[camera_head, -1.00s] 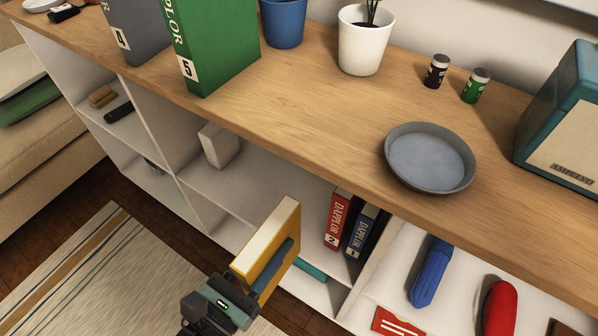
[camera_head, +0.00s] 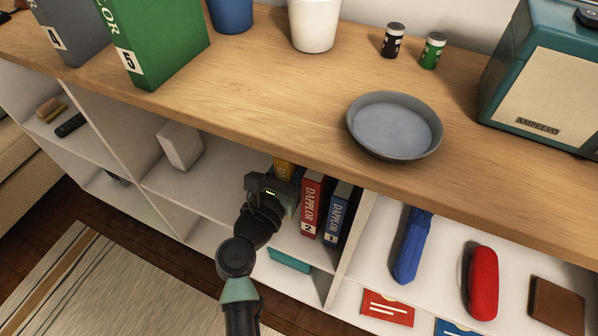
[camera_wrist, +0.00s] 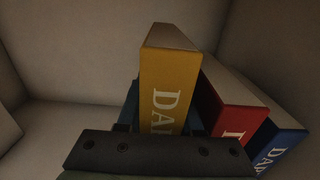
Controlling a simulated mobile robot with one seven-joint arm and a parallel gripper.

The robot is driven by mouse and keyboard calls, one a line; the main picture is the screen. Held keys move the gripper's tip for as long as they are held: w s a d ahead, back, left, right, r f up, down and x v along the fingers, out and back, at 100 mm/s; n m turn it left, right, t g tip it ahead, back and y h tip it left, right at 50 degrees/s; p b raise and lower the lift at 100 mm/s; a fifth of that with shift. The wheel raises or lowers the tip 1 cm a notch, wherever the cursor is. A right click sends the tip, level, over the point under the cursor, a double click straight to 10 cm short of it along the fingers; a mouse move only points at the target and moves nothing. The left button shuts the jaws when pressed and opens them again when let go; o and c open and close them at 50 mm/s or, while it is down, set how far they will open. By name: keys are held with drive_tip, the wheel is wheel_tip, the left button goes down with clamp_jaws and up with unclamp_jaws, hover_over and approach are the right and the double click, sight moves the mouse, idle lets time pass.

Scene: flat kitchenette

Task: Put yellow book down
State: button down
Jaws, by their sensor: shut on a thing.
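The yellow book (camera_head: 284,169) stands upright inside the shelf compartment under the wooden top, just left of the red book (camera_head: 313,204). The wrist view shows its yellow spine (camera_wrist: 168,85) with white lettering, close beside the red book (camera_wrist: 232,110). My gripper (camera_head: 278,185) reaches into the compartment and is shut on the yellow book. The gripper hides the lower part of the book, so I cannot tell whether its bottom touches the shelf board.
A blue book (camera_head: 341,212) stands right of the red one, near the divider (camera_head: 350,248). A white box (camera_head: 180,146) stands further left, with free shelf between. A grey dish (camera_head: 394,125) and green binder (camera_head: 150,40) are on the top above.

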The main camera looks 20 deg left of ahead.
wheel_tip(320, 180, down, 6)
drive_tip(key=b, duration=0.3)
drive_tip(key=shift+r+b, duration=0.1)
drive_tip(key=shift+b, duration=0.3)
drive_tip(key=shift+w, duration=0.15)
drive_tip(key=shift+r, duration=0.1)
drive_tip(key=shift+f, duration=0.2)
drive_tip(key=c, duration=0.8)
unclamp_jaws()
drive_tip(key=shift+c, duration=0.2)
